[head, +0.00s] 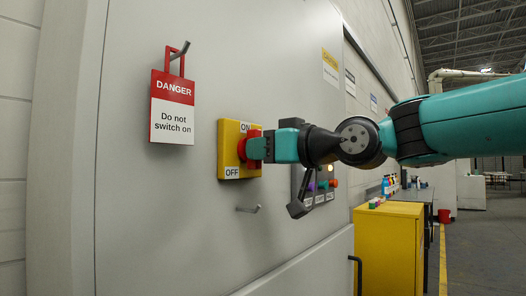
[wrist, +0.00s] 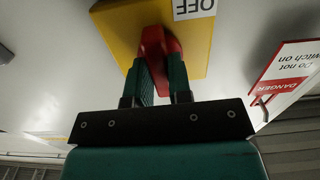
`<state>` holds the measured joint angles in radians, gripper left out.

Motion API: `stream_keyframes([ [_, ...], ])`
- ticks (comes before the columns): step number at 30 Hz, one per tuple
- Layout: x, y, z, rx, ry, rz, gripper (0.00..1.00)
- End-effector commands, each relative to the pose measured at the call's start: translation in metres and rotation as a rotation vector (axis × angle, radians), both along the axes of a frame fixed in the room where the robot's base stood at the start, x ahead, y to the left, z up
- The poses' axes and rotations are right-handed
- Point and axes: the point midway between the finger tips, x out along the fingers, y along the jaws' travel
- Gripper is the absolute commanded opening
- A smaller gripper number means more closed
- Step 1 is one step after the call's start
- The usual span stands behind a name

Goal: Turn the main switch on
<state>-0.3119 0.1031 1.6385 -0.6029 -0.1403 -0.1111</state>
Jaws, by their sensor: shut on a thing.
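The main switch is a yellow plate (head: 229,157) with a red knob (head: 242,150), labelled ON at the top and OFF at the lower left, on the grey cabinet door. My gripper (head: 258,148) reaches it from the right and is shut on the red knob. In the wrist view the two green fingers (wrist: 162,75) clasp the red knob (wrist: 158,43) in front of the yellow plate (wrist: 115,25). The fingers hide part of the knob, so its exact angle is hard to tell.
A red and white danger tag (head: 172,106) reading "Do not switch on" hangs on a hook at the upper left. An empty hook (head: 248,209) sits below the switch. A button panel (head: 318,184) is behind my wrist, and a yellow cabinet (head: 388,245) stands at right.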

Motion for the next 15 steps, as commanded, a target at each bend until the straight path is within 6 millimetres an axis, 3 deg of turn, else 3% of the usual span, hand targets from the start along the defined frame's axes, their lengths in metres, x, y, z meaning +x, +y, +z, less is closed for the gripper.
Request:
stream_keyframes([
  [3,-0.0010,0.0007,0.0012,-0.001,-0.004,0.003,0.00],
  [4,-0.0009,0.0006,0.0013,-0.001,-0.004,0.003,0.26],
  [6,-0.0009,0.0005,0.0012,0.000,-0.004,0.002,0.42],
  [15,-0.0003,-0.0002,0.0005,0.000,-0.001,0.000,0.45],
])
